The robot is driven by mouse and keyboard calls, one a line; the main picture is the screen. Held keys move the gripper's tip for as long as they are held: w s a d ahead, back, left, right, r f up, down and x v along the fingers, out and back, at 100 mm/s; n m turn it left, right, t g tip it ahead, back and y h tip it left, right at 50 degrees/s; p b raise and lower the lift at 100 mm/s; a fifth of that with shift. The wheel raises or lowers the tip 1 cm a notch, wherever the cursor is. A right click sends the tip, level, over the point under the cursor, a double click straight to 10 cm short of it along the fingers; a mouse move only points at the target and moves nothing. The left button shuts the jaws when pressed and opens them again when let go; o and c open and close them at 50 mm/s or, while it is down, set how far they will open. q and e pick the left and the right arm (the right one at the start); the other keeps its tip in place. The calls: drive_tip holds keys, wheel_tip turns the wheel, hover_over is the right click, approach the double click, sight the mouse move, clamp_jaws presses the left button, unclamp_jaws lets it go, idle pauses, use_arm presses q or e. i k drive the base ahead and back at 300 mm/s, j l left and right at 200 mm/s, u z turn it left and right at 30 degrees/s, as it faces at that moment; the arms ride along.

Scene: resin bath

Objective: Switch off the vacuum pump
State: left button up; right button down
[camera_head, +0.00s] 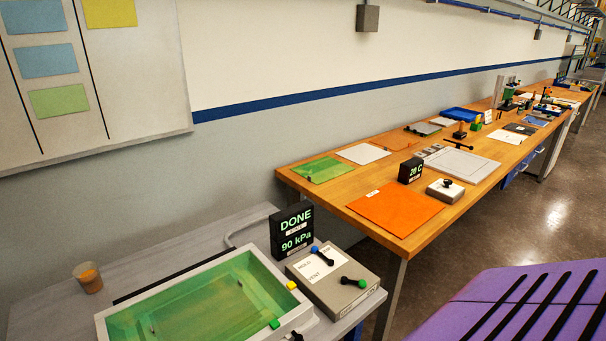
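A grey control box (349,296) stands on the grey bench, right of the green resin bath (103,325). On its top are a white label, where I read HOLD and VENT, a black lever with a blue end (315,249) and a black lever with a green end (345,281). Behind it a black display (291,231) reads DONE and 90 kPa in green. No part is clearly marked as the vacuum pump; its switch cannot be told for sure from here. Neither of my grippers is in view.
A cup with orange-brown contents (89,278) stands on the grey bench (184,254) at left. A long wooden table (325,203) runs back right, bearing an orange sheet (397,207), a 20 C display (411,169) and a small white box with a black knob (446,192).

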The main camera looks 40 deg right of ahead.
sight(362, 283)
drive_tip(key=z, duration=1.75)
